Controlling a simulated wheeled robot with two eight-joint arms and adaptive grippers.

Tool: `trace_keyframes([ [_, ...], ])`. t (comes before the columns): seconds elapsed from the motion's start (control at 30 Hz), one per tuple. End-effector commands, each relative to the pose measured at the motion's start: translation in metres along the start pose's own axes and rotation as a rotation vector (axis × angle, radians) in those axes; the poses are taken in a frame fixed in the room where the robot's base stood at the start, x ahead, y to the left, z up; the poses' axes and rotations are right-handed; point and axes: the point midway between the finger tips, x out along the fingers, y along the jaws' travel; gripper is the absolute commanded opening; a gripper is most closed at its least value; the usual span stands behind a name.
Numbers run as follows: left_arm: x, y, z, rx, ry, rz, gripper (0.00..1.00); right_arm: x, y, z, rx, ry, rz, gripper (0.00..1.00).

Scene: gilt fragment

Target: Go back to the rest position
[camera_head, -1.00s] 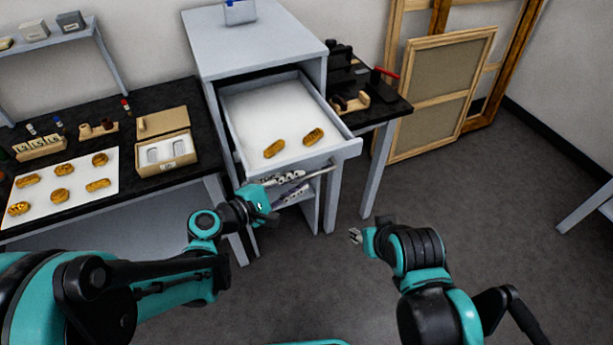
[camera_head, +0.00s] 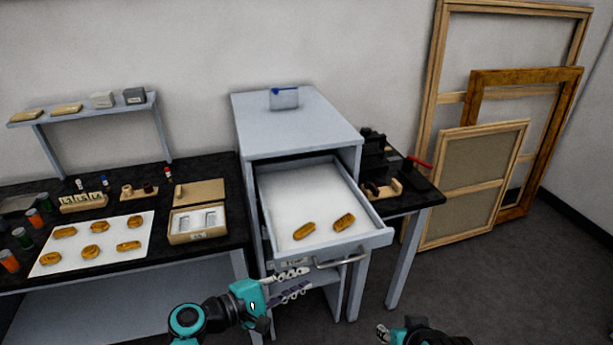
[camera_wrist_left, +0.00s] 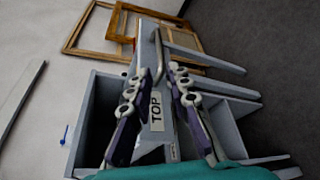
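My left gripper (camera_head: 290,285) is in front of the cabinet, just below the open top drawer (camera_head: 377,240). In the left wrist view its two fingers (camera_wrist_left: 165,95) are apart with nothing between them, and a label reading TOP (camera_wrist_left: 156,111) and the drawer handle (camera_wrist_left: 158,58) show beyond. My right gripper (camera_head: 383,334) is at the bottom edge of the head view; its fingertips are small and partly cut off. Two gilt fragments (camera_head: 304,231) (camera_head: 344,222) lie in the open drawer.
The dark table (camera_head: 215,165) at left holds a white sheet (camera_head: 110,257) with several gilt pieces, an open box (camera_head: 198,237) and small jars. A dark side table (camera_head: 425,195) stands right of the cabinet. Wooden frames (camera_head: 470,185) lean on the wall. Floor at right is clear.

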Motion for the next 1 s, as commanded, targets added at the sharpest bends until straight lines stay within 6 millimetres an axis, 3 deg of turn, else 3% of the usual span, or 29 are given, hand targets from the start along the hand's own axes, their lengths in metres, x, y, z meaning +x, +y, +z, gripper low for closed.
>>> trace_keyframes([
  [0.17,-0.003,-0.011,-0.002,0.109,0.054,-0.077,0.19,0.000,0.000,0.000,0.000,0.000,0.000,0.40],
  [0.27,-0.013,-0.029,-0.008,0.298,0.139,-0.210,0.19,0.000,0.000,0.000,0.000,0.000,0.000,0.40],
  [0.37,-0.036,-0.049,-0.017,0.556,0.230,-0.392,0.19,0.000,0.000,0.000,0.000,0.000,0.000,0.40],
  [0.5,-0.082,-0.063,-0.032,0.923,0.322,-0.660,0.19,0.000,0.000,0.000,0.000,0.000,0.000,0.40],
  [0.73,-0.146,-0.062,-0.045,1.327,0.379,-0.980,0.19,0.000,0.000,0.000,0.000,0.000,0.000,0.40],
  [0.83,-0.158,-0.059,-0.047,1.398,0.385,-1.040,0.19,0.000,0.000,0.000,0.000,0.000,0.000,0.40],
  [1.0,-0.162,-0.058,-0.048,1.421,0.386,-1.060,0.19,0.000,0.000,0.000,0.000,0.000,0.000,0.40],
])
